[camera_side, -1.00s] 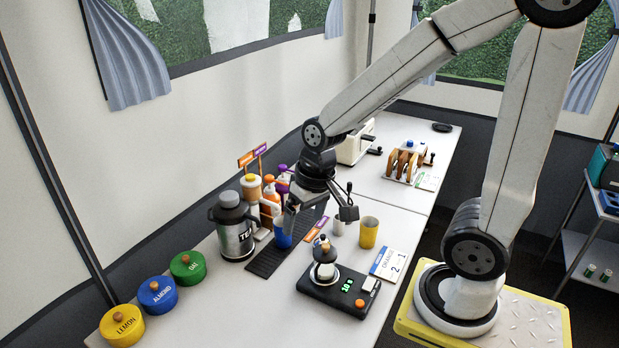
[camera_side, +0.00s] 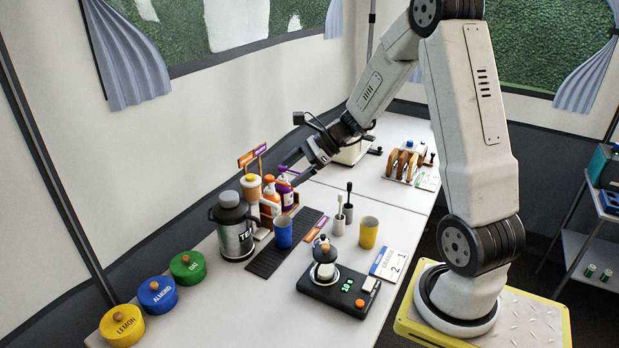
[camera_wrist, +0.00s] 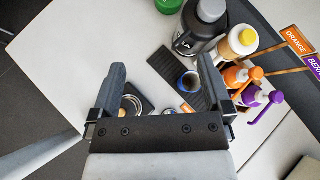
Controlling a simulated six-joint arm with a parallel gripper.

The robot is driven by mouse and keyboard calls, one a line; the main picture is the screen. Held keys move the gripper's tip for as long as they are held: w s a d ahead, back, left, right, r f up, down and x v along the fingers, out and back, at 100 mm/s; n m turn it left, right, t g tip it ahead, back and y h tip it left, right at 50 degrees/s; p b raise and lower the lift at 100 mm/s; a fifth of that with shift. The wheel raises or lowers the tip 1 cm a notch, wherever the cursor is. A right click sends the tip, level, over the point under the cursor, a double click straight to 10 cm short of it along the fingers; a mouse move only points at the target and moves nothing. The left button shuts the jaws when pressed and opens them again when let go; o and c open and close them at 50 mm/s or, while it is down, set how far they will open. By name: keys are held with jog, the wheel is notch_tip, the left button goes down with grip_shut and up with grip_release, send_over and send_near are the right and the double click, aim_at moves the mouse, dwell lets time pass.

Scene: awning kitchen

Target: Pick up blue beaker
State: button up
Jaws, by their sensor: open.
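The blue beaker (camera_side: 283,233) stands upright on a dark ribbed mat (camera_side: 266,262) in the side view, just right of the black-lidded tea flask (camera_side: 236,243). In the wrist view the beaker (camera_wrist: 187,83) shows small, between my spread fingers and nearer the right one. My gripper (camera_side: 293,171) is open and empty. In the wrist view my gripper (camera_wrist: 161,69) has both fingers wide apart.
An orange pump bottle (camera_side: 269,200) and a purple one (camera_side: 286,193) stand behind the beaker. A yellow cup (camera_side: 369,232), a scale (camera_side: 338,290) carrying a small pot, and green, blue and yellow tins sit around.

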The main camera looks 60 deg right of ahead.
jog(key=w+d+m+t+h, duration=0.1)
jog(key=d+m+t, duration=0.4)
jog(key=d, duration=0.4)
jog(key=m, duration=0.1)
send_near(284, 231)
jog(key=shift+g, duration=0.3)
jog(key=w+f, duration=0.1)
jog(key=w+d+f, duration=0.1)
jog(key=w+f, duration=0.1)
jog(key=shift+w+d, duration=0.15)
jog(key=shift+w, duration=0.2)
jog(key=shift+x, duration=1.3)
jog(key=shift+x, duration=2.6)
jog(key=c, duration=1.1)
